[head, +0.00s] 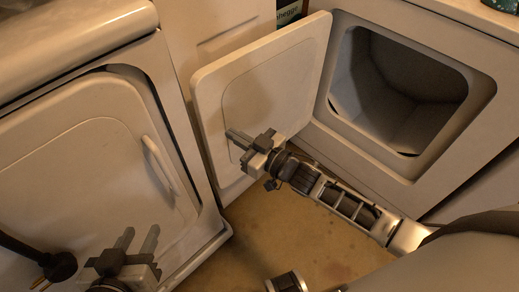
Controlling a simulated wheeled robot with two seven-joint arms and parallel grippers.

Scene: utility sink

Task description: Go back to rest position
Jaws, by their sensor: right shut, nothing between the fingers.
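My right gripper (232,138) is shut and empty. Its fingers point left in front of the inner face of an open white door (262,85); I cannot tell whether they touch it. My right arm reaches in from the lower right. My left gripper (139,238) is at the bottom left, in front of the closed machine on the left. Its two fingers point up with a gap between them, and nothing shows between them.
The open door belongs to a white machine (470,100) at the right, whose drum opening (400,90) looks empty. A second white machine (80,150) with a closed, handled door stands at the left. Brown floor (245,235) lies clear between them.

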